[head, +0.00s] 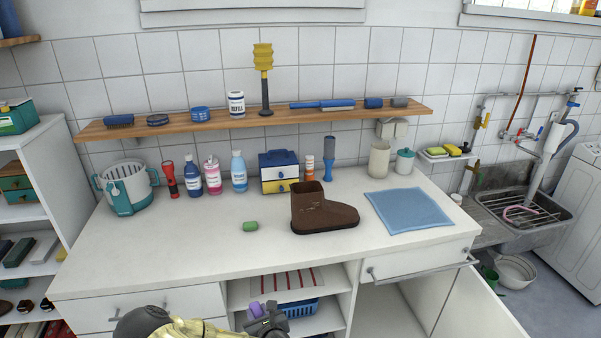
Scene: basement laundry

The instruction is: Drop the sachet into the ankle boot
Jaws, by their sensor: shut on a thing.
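A brown ankle boot (322,211) stands upright on the white counter, its open top to the left and its toe pointing right. My gripper (262,316) is at the bottom of the picture, in front of the counter's front edge and nearer to me than the boot. It is shut on a small purple thing (256,309), which looks like the sachet. Most of that thing is hidden by the jaws. The boot is apart from my gripper, farther back and to the right. The inside of the boot cannot be seen well.
A small green item (250,226) lies left of the boot, and a blue cloth (408,210) lies to its right. Several bottles, a red torch (170,180) and a small drawer box (279,172) stand behind. The front left counter (150,255) is clear. A cabinet door (470,305) hangs open.

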